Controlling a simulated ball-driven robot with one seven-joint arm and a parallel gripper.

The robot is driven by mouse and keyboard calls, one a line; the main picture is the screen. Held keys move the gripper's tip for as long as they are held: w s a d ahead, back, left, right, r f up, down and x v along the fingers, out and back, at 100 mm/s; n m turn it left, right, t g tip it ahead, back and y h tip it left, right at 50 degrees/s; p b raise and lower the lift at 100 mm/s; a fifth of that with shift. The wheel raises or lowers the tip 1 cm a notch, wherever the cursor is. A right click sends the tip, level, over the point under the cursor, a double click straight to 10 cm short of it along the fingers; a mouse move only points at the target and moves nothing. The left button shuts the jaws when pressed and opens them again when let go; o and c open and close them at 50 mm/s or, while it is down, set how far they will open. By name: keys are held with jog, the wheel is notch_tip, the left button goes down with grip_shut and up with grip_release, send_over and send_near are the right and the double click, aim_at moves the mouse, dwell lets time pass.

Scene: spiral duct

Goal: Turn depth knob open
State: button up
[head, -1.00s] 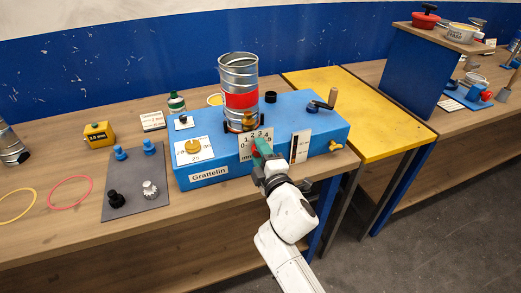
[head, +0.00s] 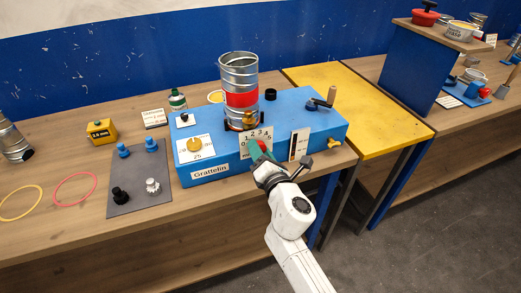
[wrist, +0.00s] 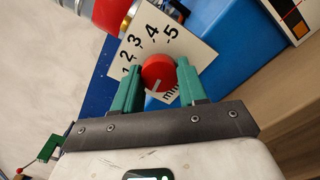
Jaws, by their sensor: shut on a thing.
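The depth knob is a red round knob (wrist: 159,73) on a white dial plate with numbers (wrist: 168,38), seen in the wrist view. Its pale pointer mark shows at the lower side of the knob. My gripper (wrist: 160,84) has green fingers, one on each side of the knob, shut on it. In the head view the dial plate (head: 257,136) is on the front of the blue Grattelin box (head: 225,168). My gripper (head: 258,150) reaches it from the front, and the red knob shows between the fingers.
A metal can with a red band (head: 240,95) stands on the blue box above the dial. A grey mat (head: 138,195) holds several small knobs.

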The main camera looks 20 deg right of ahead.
jog(key=shift+f+n+p, duration=0.2)
jog(key=shift+n+p, duration=0.35)
jog(key=shift+n, duration=8.45)
jog(key=o, duration=1.1)
jog(key=shift+d+r, duration=0.1)
jog(key=shift+c, duration=0.2)
jog(key=s, duration=1.1)
jog(key=shift+a, duration=0.35)
jog(key=shift+w, duration=0.1)
